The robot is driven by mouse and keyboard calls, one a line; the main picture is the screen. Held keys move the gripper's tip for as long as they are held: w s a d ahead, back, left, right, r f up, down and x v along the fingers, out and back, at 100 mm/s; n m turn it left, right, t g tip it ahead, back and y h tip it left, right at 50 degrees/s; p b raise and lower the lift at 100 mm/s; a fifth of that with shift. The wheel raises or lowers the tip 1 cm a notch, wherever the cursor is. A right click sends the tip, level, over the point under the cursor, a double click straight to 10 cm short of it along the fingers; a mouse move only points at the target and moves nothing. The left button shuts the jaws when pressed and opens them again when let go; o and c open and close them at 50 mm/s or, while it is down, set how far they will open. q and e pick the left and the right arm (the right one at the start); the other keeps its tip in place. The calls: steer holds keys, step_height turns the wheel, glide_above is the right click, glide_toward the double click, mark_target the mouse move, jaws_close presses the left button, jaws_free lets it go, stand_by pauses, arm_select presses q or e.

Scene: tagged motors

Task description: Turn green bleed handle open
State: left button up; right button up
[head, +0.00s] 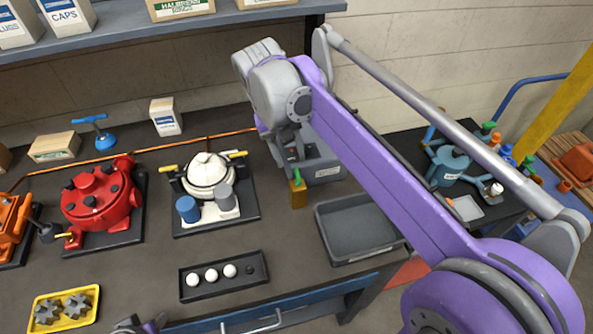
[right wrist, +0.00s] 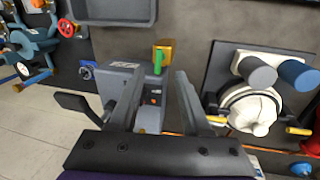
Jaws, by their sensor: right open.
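The green bleed handle (head: 297,178) stands on a small brass block (head: 298,196) on the bench, beside a grey box (head: 322,168). In the right wrist view the green handle (right wrist: 158,62) shows upright on the brass block (right wrist: 167,46), between and just beyond the fingertips. My right gripper (right wrist: 158,76) is open and empty, its fingers apart on either side of the handle in that view. I cannot tell whether they touch it. In the head view my right gripper (head: 294,150) is above and behind the handle, partly hidden by its own wrist.
A white-topped motor (head: 208,172) and a red motor (head: 92,204) stand left of the handle. An empty grey tray (head: 360,255) lies to its right front. A black tray with white balls (head: 208,290) lies in front. Shelf (head: 190,28) overhangs behind.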

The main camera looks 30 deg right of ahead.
mark_target(297, 176)
steer(key=f, duration=0.2)
steer(key=d+f, duration=0.1)
steer(key=f, duration=0.4)
steer(key=shift+d+f, duration=0.3)
jaws_close()
steer(key=shift+s, duration=0.1)
